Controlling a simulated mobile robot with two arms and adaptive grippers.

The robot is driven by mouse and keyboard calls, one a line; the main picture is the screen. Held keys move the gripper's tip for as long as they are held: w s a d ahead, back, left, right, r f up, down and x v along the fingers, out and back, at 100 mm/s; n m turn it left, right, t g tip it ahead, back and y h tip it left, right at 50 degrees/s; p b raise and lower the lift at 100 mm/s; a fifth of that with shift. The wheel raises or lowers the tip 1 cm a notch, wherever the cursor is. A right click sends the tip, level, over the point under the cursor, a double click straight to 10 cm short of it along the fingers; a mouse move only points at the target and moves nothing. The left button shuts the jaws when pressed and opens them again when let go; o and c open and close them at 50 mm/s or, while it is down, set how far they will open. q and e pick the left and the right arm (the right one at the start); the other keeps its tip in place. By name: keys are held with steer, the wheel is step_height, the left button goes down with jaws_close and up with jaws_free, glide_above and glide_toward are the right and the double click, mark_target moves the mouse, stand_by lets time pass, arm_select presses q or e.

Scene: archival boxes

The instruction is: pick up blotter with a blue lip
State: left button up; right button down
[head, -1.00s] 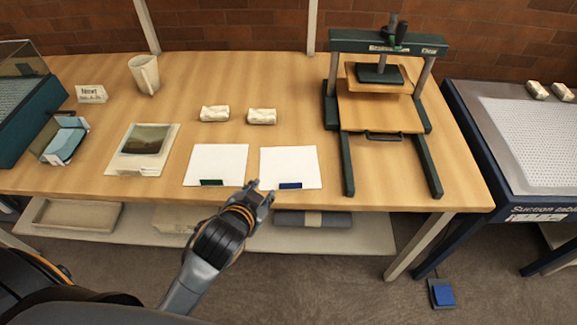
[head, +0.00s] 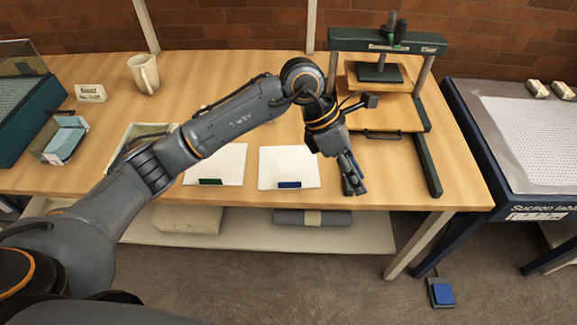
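The blotter with a blue lip (head: 288,163) is a white sheet lying flat near the table's front edge. Its blue lip (head: 289,185) is at the front edge. A similar white blotter with a green lip (head: 216,162) lies to its left. My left gripper (head: 356,184) is to the right of the blue-lipped blotter, pointing down near the table's front edge, beside the press. It looks apart from the blotter. Its fingers appear close together, but their opening is too small to judge. My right gripper is not in view.
The green press (head: 430,165) stands just right and behind my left gripper. Two wrapped weights stood behind the blotters; my arm now covers them. A mug (head: 144,74), a card (head: 91,93) and a clear holder (head: 62,140) stand left. The suction table (head: 520,130) is at right.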

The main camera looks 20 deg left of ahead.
arm_select(q)
steer(key=w+a+t+y, duration=0.1)
steer(key=w+a+y, duration=0.15)
steer(key=a, duration=0.45)
steer(key=w+a+y, duration=0.2)
steer(key=a+y, duration=0.2)
steer(key=a, duration=0.2)
steer(key=p, duration=0.1)
glide_toward(293, 180)
steer(key=shift+s+d+f+n, duration=0.2)
steer(key=shift+s+d+n, duration=0.1)
steer(key=shift+s+d, duration=0.6)
steer(key=shift+a+f, duration=0.1)
steer(key=shift+f, duration=0.45)
steer(key=f, duration=0.1)
steer(key=f+p, duration=0.1)
steer(key=f, duration=0.1)
steer(key=f+p, duration=0.1)
steer(key=shift+s+a+f, duration=0.15)
steer(key=shift+s+a, duration=0.1)
steer(key=shift+f, duration=0.45)
jaws_close()
